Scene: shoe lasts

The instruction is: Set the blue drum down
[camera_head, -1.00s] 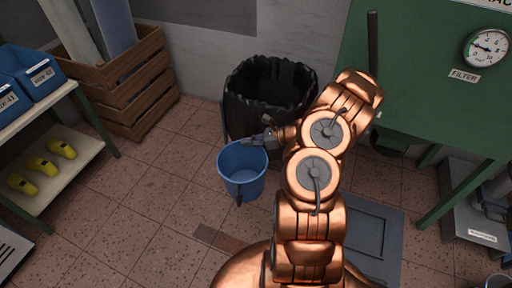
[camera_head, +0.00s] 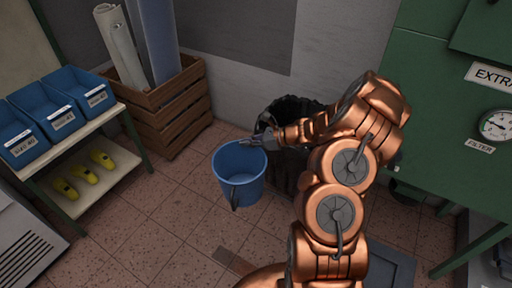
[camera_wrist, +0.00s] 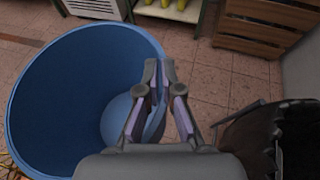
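The blue drum (camera_head: 240,185) is an open-topped bucket, roughly upright, in the middle of the head view. In the wrist view my gripper's fingers (camera_wrist: 158,68) pinch the wall of the drum (camera_wrist: 50,95), whose wide mouth fills the left half. The drum appears empty and held above the floor; its height is hard to judge.
A bin with a black liner (camera_head: 287,112) stands just right of the drum, partly behind my arm. A wooden crate (camera_head: 173,115) and a shelf with blue boxes and yellow lasts (camera_head: 125,168) stand left. Tiled floor (camera_head: 165,222) is clear below and left of the drum.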

